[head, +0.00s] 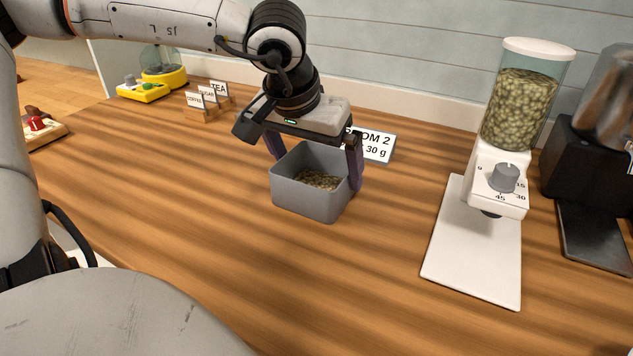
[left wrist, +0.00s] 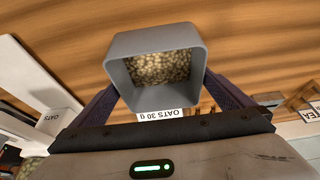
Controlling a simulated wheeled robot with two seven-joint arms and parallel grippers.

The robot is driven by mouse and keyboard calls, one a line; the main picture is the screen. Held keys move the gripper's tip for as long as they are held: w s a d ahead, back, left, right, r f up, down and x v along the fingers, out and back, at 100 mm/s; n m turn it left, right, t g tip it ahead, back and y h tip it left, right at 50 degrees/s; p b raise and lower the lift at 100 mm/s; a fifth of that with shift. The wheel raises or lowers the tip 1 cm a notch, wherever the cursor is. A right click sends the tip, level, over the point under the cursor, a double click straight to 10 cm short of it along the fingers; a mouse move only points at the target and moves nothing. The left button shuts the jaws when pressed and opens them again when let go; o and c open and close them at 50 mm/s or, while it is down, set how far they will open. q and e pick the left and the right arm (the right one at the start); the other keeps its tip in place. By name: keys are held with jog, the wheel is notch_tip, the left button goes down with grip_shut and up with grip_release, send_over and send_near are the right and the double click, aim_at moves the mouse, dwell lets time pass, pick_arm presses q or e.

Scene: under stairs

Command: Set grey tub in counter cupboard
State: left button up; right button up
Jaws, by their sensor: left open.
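The grey tub (head: 305,202) stands upright on the wooden counter, with a layer of greenish-brown grains in its bottom. In the left wrist view the tub (left wrist: 120,82) shows its open top, and a small "OATS 30 g" label is at its near side. My left gripper (head: 314,160) is over the tub from above, its dark fingers on opposite sides of it. It is open; whether the fingers touch the walls I cannot tell. My right gripper is out of view. No cupboard shows in either view.
A white dispenser (head: 505,160) full of grains stands at the right, beside a dark machine (head: 595,160). A white card (head: 376,146) is behind the tub. Small signs (head: 203,98) and a yellow device (head: 150,88) are at the back left. The counter (head: 190,220) in front is clear.

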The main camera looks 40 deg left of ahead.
pick_arm(q)
jog(key=shift+f, duration=0.15)
dwell(0.3)
jog(key=c, duration=0.8)
jog(key=shift+r+p, duration=0.3)
jog(key=shift+r, duration=0.1)
notch_tip(320, 180, up, 10)
jog(key=shift+f+p, duration=0.15)
jog(key=shift+p, duration=0.3)
